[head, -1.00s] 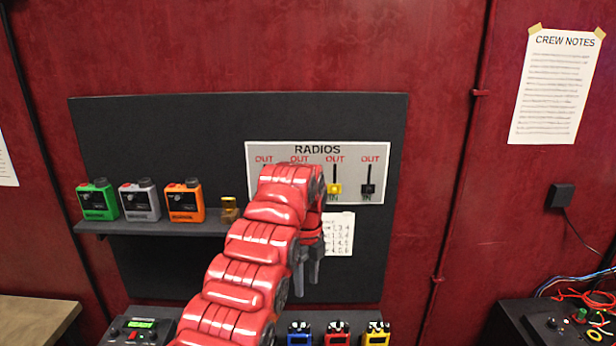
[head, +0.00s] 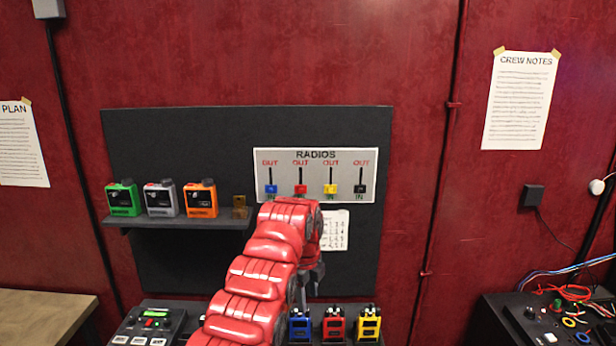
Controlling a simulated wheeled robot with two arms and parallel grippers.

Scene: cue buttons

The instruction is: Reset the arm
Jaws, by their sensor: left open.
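My left arm reaches up from the bottom of the head view, its red links covering part of the board. My left gripper (head: 311,281) hangs at the arm's end, pointing down and empty, with its fingers partly hidden by the arm. It is open, below the RADIOS panel (head: 345,160) and above the lower shelf. The panel has blue, red, yellow and black sliders, all low on their slots near the IN marks. My right gripper is not in view.
Green (head: 123,199), grey (head: 160,199) and orange (head: 200,199) radios stand on the upper shelf (head: 180,222). Blue (head: 299,324), red (head: 334,323) and yellow (head: 369,322) radios stand below. A control box (head: 150,325) is at lower left, wired equipment (head: 560,318) at right.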

